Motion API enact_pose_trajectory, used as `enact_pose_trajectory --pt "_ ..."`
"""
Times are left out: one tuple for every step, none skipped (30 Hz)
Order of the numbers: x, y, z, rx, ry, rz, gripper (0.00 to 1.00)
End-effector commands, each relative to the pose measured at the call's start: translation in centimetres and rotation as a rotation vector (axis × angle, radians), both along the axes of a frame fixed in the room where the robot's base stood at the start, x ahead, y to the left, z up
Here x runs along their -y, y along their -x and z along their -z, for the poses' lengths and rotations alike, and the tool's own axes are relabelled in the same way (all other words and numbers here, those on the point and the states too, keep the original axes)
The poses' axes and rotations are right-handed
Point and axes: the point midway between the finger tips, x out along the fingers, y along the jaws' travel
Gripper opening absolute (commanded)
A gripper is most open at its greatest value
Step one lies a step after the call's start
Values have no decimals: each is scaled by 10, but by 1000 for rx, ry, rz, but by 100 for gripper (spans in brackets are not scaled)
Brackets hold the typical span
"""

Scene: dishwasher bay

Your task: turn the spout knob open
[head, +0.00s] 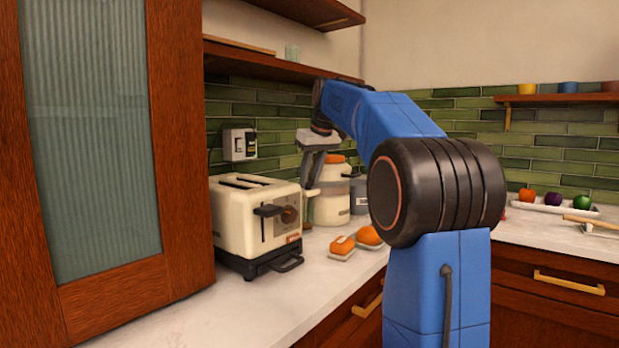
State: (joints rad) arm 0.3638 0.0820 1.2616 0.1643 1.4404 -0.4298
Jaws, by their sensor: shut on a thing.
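A cream jar (333,206) with an orange lid stands on the counter behind the toaster, partly covered by my gripper. It looks like the vessel with the spout. My gripper (310,190) points down at the jar's left front side, just right of the toaster, with its fingers shut on a small part there. I take this part to be the spout knob. The fingers hide the knob, so its turn angle cannot be made out. The spout itself cannot be made out either.
A cream toaster (246,208) with a black lever stands close left of my gripper. Orange items (369,235) lie on the counter in front of the jar. A grey canister (359,194) stands right of the jar. A tall wooden cabinet (180,150) fills the left.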

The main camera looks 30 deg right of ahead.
Motion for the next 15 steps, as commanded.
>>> enact_pose_trajectory --pt "0 0 0 1 0 0 2" --pt "0 0 0 1 0 -1 2" --pt "0 0 0 1 0 -1 2" --pt "0 0 0 1 0 0 2" --pt "0 0 0 1 0 0 2" --pt "0 0 0 1 0 0 2" --pt "0 0 0 1 0 0 2" --pt "0 0 0 1 0 0 2" --pt "0 0 0 1 0 0 2" --pt "0 0 0 1 0 0 32" --pt "0 0 0 1 0 0 39" --pt "0 0 0 1 0 0 43" --pt "0 0 0 0 0 0 43" --pt "0 0 0 0 0 0 43" --pt "0 0 0 0 0 0 43"
